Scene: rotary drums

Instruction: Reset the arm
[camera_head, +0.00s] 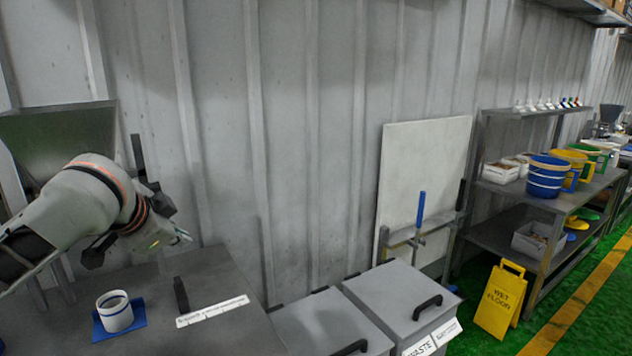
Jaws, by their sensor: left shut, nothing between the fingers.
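My left arm (85,195) comes in from the left, white with orange-lit rings. My left gripper (182,237) is shut and empty, held out over the back of the grey table (150,315), apart from the things on it. Its fingers are small in the picture and partly hidden by the wrist. My right gripper is out of view.
A white cup (115,310) stands on a blue mat (134,319) below the gripper. A metal hopper (62,135) is behind my arm. Lidded grey bins (400,295) stand right of the table. Shelves with buckets (547,176) and a yellow wet-floor sign (499,302) are farther right.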

